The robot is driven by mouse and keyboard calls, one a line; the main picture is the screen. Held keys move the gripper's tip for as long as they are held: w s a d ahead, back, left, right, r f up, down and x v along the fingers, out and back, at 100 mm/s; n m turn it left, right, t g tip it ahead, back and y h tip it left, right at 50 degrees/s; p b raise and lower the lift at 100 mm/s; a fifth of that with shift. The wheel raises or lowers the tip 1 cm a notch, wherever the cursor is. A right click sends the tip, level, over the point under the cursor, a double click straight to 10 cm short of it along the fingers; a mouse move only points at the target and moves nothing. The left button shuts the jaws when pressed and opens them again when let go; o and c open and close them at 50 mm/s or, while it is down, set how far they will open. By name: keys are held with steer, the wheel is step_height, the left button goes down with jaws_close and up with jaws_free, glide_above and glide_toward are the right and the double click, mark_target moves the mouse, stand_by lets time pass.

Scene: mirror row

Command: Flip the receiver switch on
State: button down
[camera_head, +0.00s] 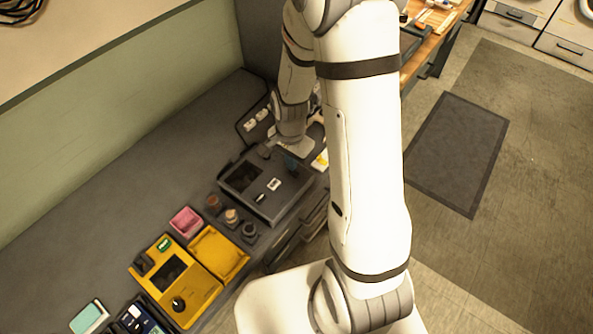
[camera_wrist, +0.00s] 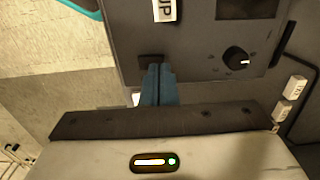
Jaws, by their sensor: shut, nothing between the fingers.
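The dark grey receiver box (camera_head: 290,192) sits on the bench with a dark screen, a white label and small controls on its top. Its panel fills the top of the wrist view (camera_wrist: 195,50). A small dark switch plate (camera_wrist: 150,61) lies near its edge; the fingertips partly cover it, and I cannot tell the lever's position. My gripper (camera_wrist: 158,70) has blue fingers, shut and empty, with tips at the switch plate. Whether they touch is unclear. In the head view the gripper (camera_head: 291,165) is over the box's far right side.
A black knob (camera_wrist: 236,58) is right of the switch. A white label (camera_wrist: 164,10) reading "UP" is above it. Several small jars, a pink box (camera_head: 186,222) and a yellow case (camera_head: 178,281) stand nearer on the bench. The bench by the wall is clear.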

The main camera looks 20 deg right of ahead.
steer(key=shift+f+b, duration=0.55)
steer(key=shift+f, duration=0.1)
steer(key=shift+r+p, duration=2.45)
steer(key=shift+r, duration=1.05)
